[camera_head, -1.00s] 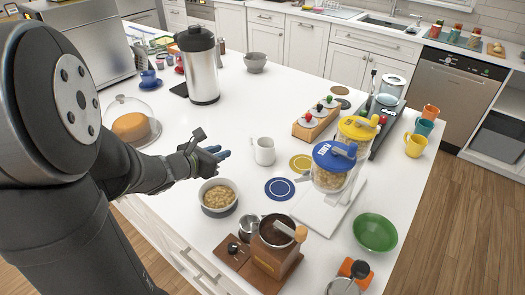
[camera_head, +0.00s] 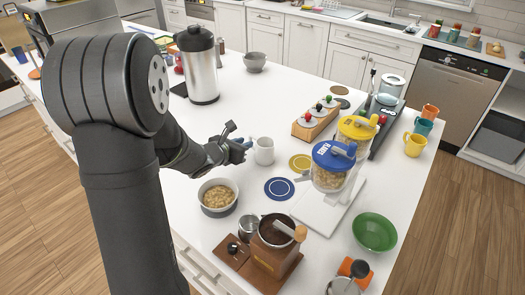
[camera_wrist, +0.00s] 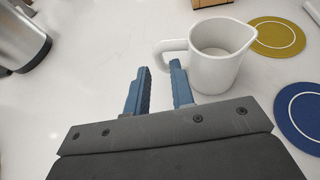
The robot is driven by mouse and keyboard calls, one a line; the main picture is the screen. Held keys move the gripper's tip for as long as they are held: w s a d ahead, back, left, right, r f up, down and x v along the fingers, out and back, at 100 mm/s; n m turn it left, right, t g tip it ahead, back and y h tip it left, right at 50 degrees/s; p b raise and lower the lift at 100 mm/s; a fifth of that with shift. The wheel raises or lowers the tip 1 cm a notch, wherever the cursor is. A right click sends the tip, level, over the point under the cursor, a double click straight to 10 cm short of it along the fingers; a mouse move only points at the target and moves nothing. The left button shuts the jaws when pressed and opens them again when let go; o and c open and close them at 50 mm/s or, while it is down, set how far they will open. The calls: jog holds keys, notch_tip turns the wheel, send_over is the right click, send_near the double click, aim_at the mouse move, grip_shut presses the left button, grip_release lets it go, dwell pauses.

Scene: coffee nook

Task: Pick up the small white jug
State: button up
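The small white jug (camera_head: 264,151) stands upright on the white counter, just right of my gripper (camera_head: 238,148) in the head view. In the wrist view the jug (camera_wrist: 214,56) has its handle on the left and its spout on the right; its inside looks pale. My gripper (camera_wrist: 160,88) shows there as two blue fingers spread apart with nothing between them. The handle lies just beyond the fingertips, near the right finger. I cannot tell whether the right finger touches the jug.
A bowl of pale food (camera_head: 217,196) stands in front of my gripper. Blue (camera_head: 279,189) and yellow (camera_head: 300,163) round coasters lie right of the jug. A steel carafe (camera_head: 199,66) stands behind. A wooden grinder (camera_head: 272,250) and blue-lidded jar (camera_head: 331,167) stand to the right.

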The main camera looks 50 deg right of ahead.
jog(key=x, duration=0.4)
jog(key=shift+w+d+f, duration=0.15)
jog(key=shift+d+f, duration=0.05)
jog(key=shift+d, duration=0.15)
grip_shut()
jog(key=shift+r, duration=0.1)
